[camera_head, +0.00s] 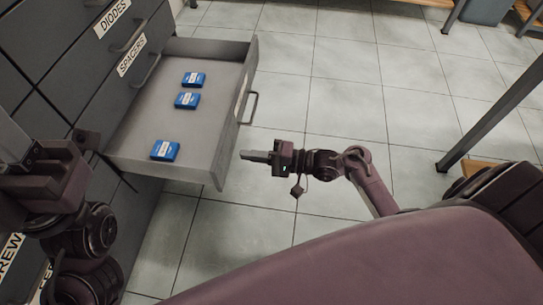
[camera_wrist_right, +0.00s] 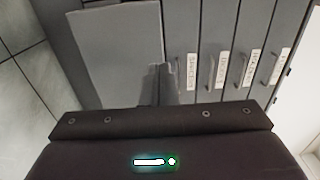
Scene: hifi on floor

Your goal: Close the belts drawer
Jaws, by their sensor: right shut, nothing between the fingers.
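A grey drawer (camera_head: 205,52) is pulled out of the dark cabinet in the head view, below the drawer labelled SPACERS. Its front has a bar handle (camera_head: 250,107); its own label is too oblique to read.
Drawers labelled SPACERS (camera_head: 138,72) and DIODES (camera_head: 112,20) are shut above the open one. Tiled floor (camera_head: 330,75) is clear to the right of the drawer. A dark table leg (camera_head: 490,122) stands at the right.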

